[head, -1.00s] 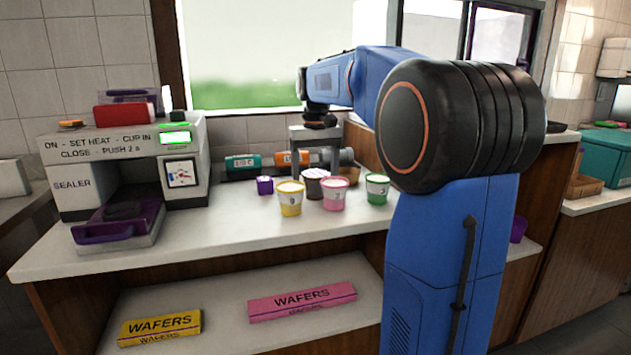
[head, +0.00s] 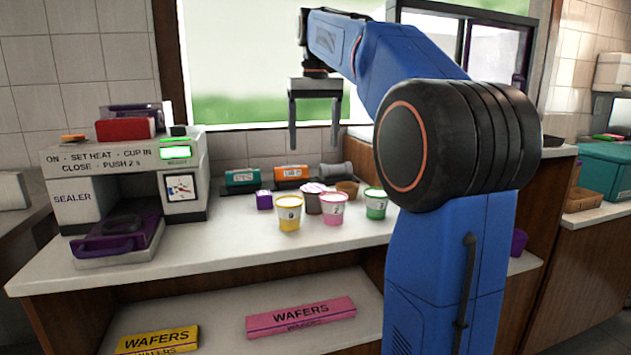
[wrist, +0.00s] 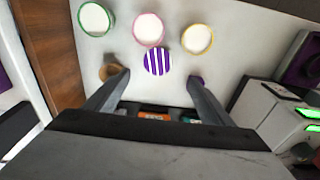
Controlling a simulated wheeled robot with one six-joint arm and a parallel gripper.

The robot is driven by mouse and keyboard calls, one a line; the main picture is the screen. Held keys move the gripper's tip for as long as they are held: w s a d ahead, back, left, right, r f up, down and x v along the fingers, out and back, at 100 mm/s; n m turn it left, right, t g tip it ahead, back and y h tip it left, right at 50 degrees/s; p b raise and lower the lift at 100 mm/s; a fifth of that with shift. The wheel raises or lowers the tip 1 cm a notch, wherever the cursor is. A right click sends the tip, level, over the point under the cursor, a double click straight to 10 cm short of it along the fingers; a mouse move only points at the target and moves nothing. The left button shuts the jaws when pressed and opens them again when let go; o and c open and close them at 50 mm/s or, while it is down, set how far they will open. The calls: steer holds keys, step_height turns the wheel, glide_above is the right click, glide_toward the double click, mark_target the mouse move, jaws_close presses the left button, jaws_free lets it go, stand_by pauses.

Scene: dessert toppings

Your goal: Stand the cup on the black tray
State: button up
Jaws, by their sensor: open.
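A dark brown cup (head: 313,206) with a purple-and-white striped lid stands on the counter behind the yellow and pink cups. Its striped lid shows from above in the wrist view (wrist: 157,61). My gripper (head: 315,147) is open and empty, pointing down above and behind this cup. In the wrist view, my fingers (wrist: 157,76) spread to either side of the lid's line, with nothing between them. A black flat piece (head: 553,141) on the raised ledge at right may be the black tray; I cannot tell for certain.
Yellow (head: 289,214), pink (head: 333,210) and green (head: 376,204) cups stand in front. Teal (head: 242,177) and orange (head: 291,173) tubes lie behind. The sealer (head: 120,165) stands left; counter between is clear.

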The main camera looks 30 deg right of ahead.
mark_target(314, 188)
steer(key=f, duration=0.7)
steer(key=w+f, duration=0.1)
steer(key=f, duration=0.2)
steer(key=shift+f, duration=0.25)
steer(key=shift+w+d+f, duration=0.1)
steer(key=shift+d+f, duration=0.05)
steer(key=shift+f, duration=0.75)
steer(key=shift+w+d+f, duration=0.1)
steer(key=shift+d+f, duration=0.05)
steer(key=shift+f, duration=0.7)
steer(key=shift+w+d+f, duration=0.1)
steer(key=shift+d+f, duration=0.05)
steer(key=shift+f, duration=0.75)
steer(key=c, duration=1.3)
steer(key=shift+r, duration=0.1)
step_height(314, 188, up, 10)
steer(key=shift+f, duration=0.1)
